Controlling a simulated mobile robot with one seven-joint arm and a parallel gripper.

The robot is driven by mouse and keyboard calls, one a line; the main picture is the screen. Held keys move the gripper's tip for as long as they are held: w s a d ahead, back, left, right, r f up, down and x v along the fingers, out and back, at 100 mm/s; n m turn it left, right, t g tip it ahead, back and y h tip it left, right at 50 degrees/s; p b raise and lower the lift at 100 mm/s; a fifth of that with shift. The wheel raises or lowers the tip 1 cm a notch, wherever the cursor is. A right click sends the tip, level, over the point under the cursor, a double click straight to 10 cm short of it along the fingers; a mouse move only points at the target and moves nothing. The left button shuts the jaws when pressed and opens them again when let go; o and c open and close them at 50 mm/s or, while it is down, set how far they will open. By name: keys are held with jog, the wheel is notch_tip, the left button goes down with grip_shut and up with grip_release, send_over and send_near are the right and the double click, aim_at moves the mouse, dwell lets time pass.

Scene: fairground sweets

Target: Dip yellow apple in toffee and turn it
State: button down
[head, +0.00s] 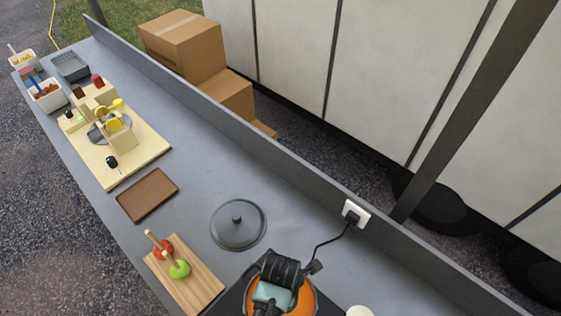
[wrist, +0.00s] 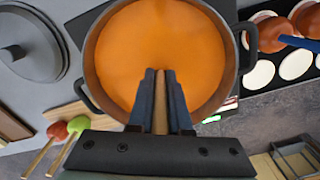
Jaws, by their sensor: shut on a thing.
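My gripper (wrist: 160,82) is shut on a light wooden stick (wrist: 160,112), which runs between its two dark fingers. The fingertips are over the pot (wrist: 91,62), which is full of smooth orange toffee (wrist: 160,40). The yellow apple is not visible in either view, and I cannot tell whether it is under the toffee or hidden by the fingers. In the head view, the toffee (head: 308,300) shows partly behind my arm.
A wooden board (head: 205,289) holds a red apple (head: 164,248) and a green apple (head: 180,269) on sticks. A dark lid (head: 238,235) and brown tray (head: 147,196) lie nearby. Coated apples (wrist: 280,32) and white discs (wrist: 258,75) sit right of the pot in the wrist view.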

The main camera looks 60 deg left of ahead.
jog(key=n, duration=0.2)
jog(key=shift+n+p, duration=0.3)
jog(key=shift+r+m+p, duration=0.1)
jog(key=shift+m+p, duration=0.35)
jog(key=shift+m, duration=0.75)
jog(key=m, duration=0.8)
jog(key=shift+m, duration=0.4)
jog(key=m, duration=0.5)
jog(key=shift+m, duration=0.4)
jog(key=m, duration=0.5)
jog(key=shift+m, duration=0.4)
jog(key=n, duration=0.5)
jog(key=shift+n, duration=0.3)
jog(key=n, duration=0.6)
